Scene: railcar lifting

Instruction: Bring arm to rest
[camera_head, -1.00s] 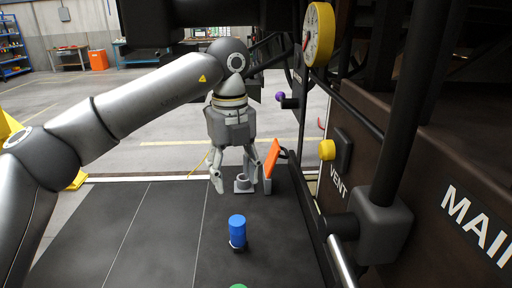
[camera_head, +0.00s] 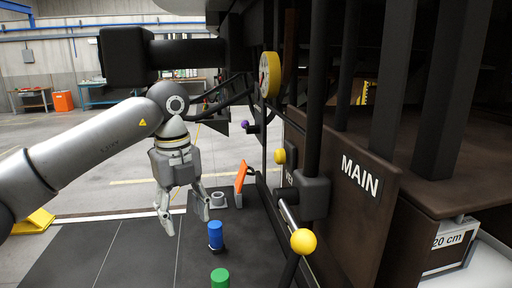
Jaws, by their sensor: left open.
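My left arm comes in from the left and bends down at the elbow. My left gripper (camera_head: 184,222) hangs at its end, pointing down above the dark floor mat (camera_head: 135,262). Its two fingers are apart with nothing between them. A grey ring-shaped part (camera_head: 218,200) and an orange tilted plate (camera_head: 240,177) stand just right of the gripper. A blue cylinder (camera_head: 215,235) stands on the mat, nearer to me and right of the fingertips. My right gripper is not in view.
A dark railcar side marked MAIN (camera_head: 345,205) fills the right. Before it are a yellow-rimmed gauge (camera_head: 270,75), a yellow-knobbed lever (camera_head: 302,242) and a purple knob (camera_head: 244,124). A green-topped cylinder (camera_head: 220,278) stands nearest. The mat's left part is clear.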

